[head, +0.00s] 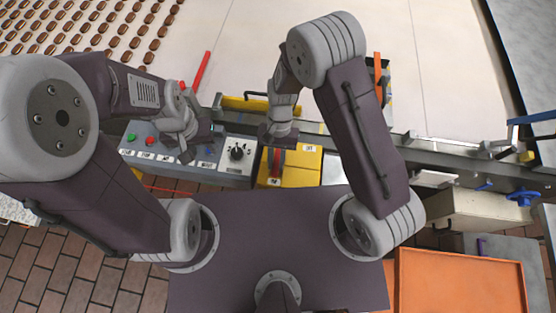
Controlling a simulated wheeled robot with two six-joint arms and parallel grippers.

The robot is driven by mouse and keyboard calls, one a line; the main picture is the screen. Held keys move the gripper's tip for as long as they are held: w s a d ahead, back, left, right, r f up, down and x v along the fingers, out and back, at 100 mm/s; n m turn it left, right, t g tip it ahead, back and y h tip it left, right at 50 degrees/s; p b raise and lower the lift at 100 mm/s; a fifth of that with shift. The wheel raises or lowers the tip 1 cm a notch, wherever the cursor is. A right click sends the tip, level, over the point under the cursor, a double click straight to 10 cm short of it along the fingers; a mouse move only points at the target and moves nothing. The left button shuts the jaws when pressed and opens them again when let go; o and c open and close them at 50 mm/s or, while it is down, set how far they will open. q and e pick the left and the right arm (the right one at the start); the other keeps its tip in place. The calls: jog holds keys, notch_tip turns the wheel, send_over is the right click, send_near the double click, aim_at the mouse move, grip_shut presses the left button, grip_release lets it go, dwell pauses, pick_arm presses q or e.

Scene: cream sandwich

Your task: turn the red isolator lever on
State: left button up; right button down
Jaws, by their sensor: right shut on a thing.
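The red isolator lever (275,162) is on a yellow box (302,166) at the middle of the console. Small white labels sit on the box beside and below the lever, too small to read surely. My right gripper (277,140) is over the box, shut on the lever, and hides its upper part. The lever's lower part shows below the fingers, pointing toward my body. My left gripper (193,148) hovers over the grey control panel left of the box. Its fingers are seen from above and blur together, so its opening is unclear.
The grey panel (150,155) has green and red buttons and a black dial (238,152). A pale conveyor belt (310,50) with rows of brown biscuits lies beyond. A blue handwheel (523,196) is at right; an orange tray (455,285) is at lower right.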

aim_at(278, 155)
dwell(0.3)
jog(key=c, duration=1.3)
grip_release()
jog(key=b+v, duration=0.1)
jog(key=v, duration=0.8)
jog(key=shift+w, duration=0.1)
